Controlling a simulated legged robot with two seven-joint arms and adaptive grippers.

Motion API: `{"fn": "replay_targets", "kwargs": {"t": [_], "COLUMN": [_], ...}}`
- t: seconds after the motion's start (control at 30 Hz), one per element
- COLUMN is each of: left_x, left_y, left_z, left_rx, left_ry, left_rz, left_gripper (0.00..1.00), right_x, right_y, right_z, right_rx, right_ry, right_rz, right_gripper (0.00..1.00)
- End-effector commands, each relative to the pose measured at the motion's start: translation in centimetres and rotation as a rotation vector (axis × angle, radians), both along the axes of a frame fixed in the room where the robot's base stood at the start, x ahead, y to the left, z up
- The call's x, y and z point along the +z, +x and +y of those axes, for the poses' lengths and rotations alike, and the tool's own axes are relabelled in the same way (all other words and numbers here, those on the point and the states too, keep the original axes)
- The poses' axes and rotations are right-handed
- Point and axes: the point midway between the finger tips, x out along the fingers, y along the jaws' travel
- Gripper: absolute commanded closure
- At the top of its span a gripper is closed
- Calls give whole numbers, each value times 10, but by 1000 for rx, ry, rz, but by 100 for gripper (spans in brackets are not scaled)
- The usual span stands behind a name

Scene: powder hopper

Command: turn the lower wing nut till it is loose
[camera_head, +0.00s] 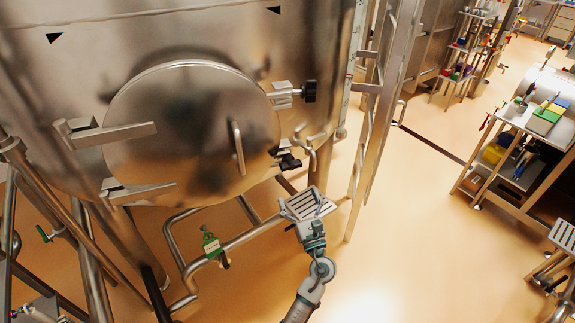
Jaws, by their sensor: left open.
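The round steel hatch door (195,125) of the hopper is closed, with a bar handle (238,148) on it. The lower wing nut (289,162) is a dark knob at the door's lower right edge. The upper wing nut (309,91) is a similar dark knob above it. My left gripper (304,211) is open below the lower wing nut, apart from it. The lower wing nut's thread is too small to make out.
Steel hinge arms (115,133) stick out at the door's left. A steel ladder-like frame (376,120) stands right of the hopper. Pipes with a green valve (211,246) run below. A workbench (530,130) stands at the right; the floor between is clear.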

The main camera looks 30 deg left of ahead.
Motion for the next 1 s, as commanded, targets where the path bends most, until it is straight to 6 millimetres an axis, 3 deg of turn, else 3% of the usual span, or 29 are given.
{"fn": "replay_targets", "kwargs": {"t": [0.2, 0.5, 0.87, 1.0], "left_x": [24, 36, 38, 39], "left_y": [30, 56, 59, 59], "left_z": [33, 70, 72, 70], "left_rx": [-1, -2, -3, -3], "left_ry": [4, -2, -1, 0], "left_rz": [-4, -1, -2, -1], "left_gripper": [4, 4, 4, 37], "right_x": [-6, -9, -11, -11], "right_y": [-20, -37, -39, -39], "right_z": [-7, -8, -8, -8], "right_rx": [3, 6, 6, 6], "right_ry": [0, -5, -4, -3], "right_rz": [8, 15, 18, 18], "right_gripper": [27, 27, 27, 27]}}
